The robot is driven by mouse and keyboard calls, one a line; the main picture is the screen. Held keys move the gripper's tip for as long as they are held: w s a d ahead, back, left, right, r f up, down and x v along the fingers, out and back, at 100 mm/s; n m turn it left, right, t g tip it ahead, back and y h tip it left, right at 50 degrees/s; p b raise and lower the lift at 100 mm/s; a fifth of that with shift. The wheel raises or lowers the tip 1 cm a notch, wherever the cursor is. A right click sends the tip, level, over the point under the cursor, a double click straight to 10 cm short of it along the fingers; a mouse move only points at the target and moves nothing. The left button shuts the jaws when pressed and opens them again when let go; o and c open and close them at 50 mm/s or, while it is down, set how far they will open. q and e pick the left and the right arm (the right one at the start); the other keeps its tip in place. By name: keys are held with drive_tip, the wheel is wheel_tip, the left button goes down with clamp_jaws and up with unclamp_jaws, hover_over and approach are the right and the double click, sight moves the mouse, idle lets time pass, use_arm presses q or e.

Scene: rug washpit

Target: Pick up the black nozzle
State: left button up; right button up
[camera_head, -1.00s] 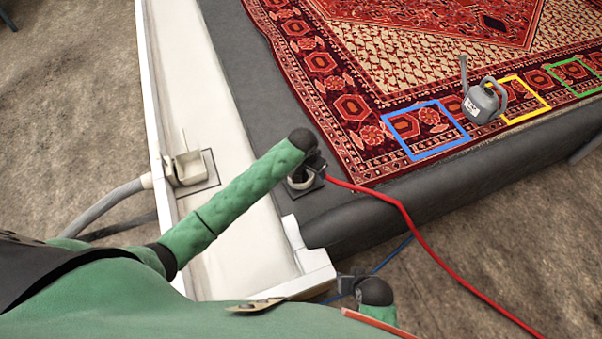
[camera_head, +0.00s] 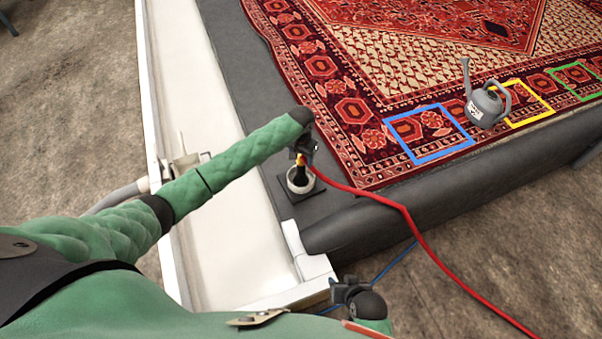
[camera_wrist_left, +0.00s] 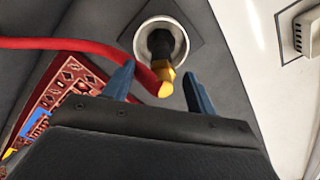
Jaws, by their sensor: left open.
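The black nozzle (camera_head: 299,174) stands in a round pale holder (camera_head: 303,188) at the edge of the dark platform. In the left wrist view the nozzle (camera_wrist_left: 160,43) sits inside the holder's ring (camera_wrist_left: 181,38), with a brass-yellow fitting (camera_wrist_left: 166,76) at its near end. My left gripper (camera_head: 304,150) is just above the nozzle. In the left wrist view its two blue fingers (camera_wrist_left: 159,72) are apart, with the yellow fitting between them and nothing gripped. My right gripper (camera_head: 345,290) is low in the head view, away from the nozzle; its jaws are unclear.
A red hose (camera_head: 400,206) runs from the fitting across the platform and down its side. A patterned rug (camera_head: 350,105) lies on the platform with blue, yellow and green outlined squares. A grey watering can (camera_head: 486,105) stands between the blue and yellow squares. A white trough (camera_head: 200,100) runs alongside.

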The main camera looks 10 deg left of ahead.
sight(301, 163)
use_arm(q)
drive_tip(key=f, duration=0.1)
drive_tip(key=w+f, duration=0.1)
drive_tip(key=f, duration=0.1)
drive_tip(key=shift+f, duration=0.2)
drive_tip(key=shift+a+f, duration=0.1)
drive_tip(key=shift+f, duration=0.55)
drive_tip(key=c, duration=1)
